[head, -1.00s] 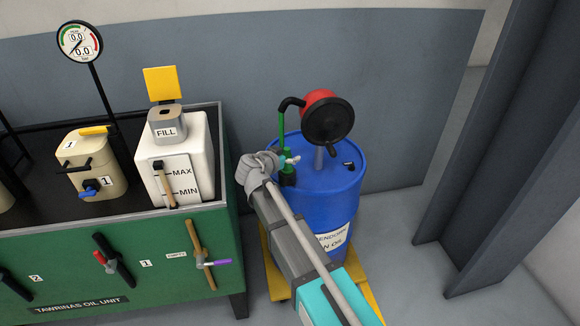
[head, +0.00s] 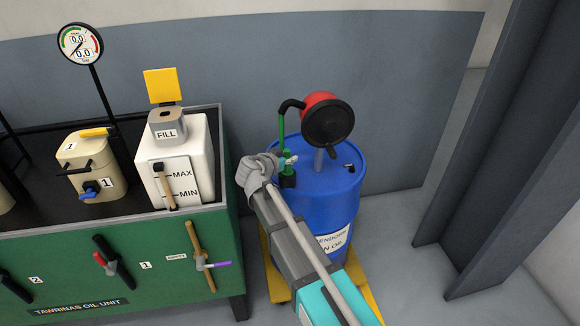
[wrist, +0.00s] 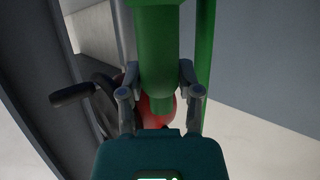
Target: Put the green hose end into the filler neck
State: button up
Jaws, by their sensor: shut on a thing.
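The green hose hangs from a black elbow (head: 291,104) at the pump on the blue drum. Its thick green end (wrist: 157,45) lies between the two fingers of my gripper (wrist: 157,95), which is shut on it in the wrist view. In the head view my gripper (head: 287,161) is at the drum's left top edge, partly hidden by my wrist. The filler neck (head: 167,125) is a grey collar marked FILL on top of the white tank (head: 197,150), left of my gripper. Its hole is visible, and its yellow lid (head: 160,86) stands up behind it.
The red pump with a black wheel (head: 327,122) stands on the blue drum (head: 325,205). The tank sits in a green-sided unit (head: 150,245) with a raised rim. A beige can (head: 90,165) and a gauge (head: 80,44) are farther left. A grey column (head: 500,150) stands right.

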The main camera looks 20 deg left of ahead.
jog(key=shift+r, duration=0.1)
grip_shut()
notch_tip(320, 180, up, 18)
jog(key=p, duration=1.8)
jog(key=shift+o, duration=2.2)
grip_release()
grip_shut()
jog(key=shift+r+p, duration=2.95)
jog(key=shift+p, duration=0.1)
